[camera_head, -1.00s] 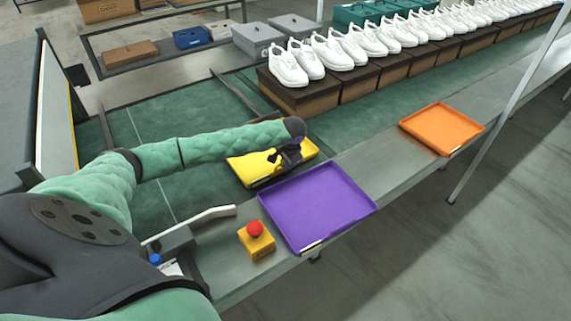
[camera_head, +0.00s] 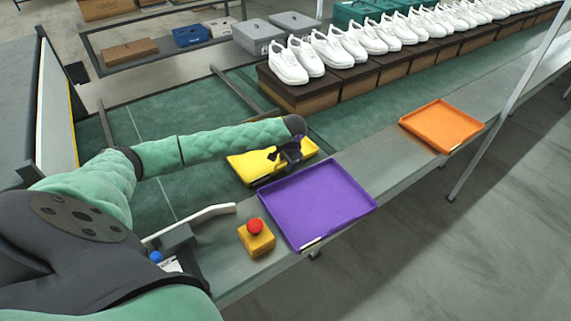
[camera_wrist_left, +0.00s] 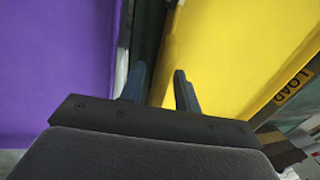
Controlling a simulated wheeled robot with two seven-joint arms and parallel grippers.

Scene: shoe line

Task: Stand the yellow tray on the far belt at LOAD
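The yellow tray (camera_head: 240,168) lies flat, as far as I can tell, on the green belt (camera_head: 195,190), just behind the purple tray. My left gripper (camera_head: 275,157) is low over its near side. In the left wrist view my left gripper (camera_wrist_left: 160,75) has its two fingers apart, one over the yellow tray (camera_wrist_left: 225,50) and one over the dark gap outside its edge. A LOAD label (camera_wrist_left: 293,87) shows beside the yellow tray; I cannot tell what it is fixed to. My right gripper is out of view.
The purple tray (camera_head: 315,205) and the orange tray (camera_head: 441,126) lie on the grey near strip (camera_head: 375,160). A red-topped button box (camera_head: 256,238) stands left of the purple tray. White shoes on brown boxes (camera_head: 310,97) line the belt behind. Green belt is bare at the left.

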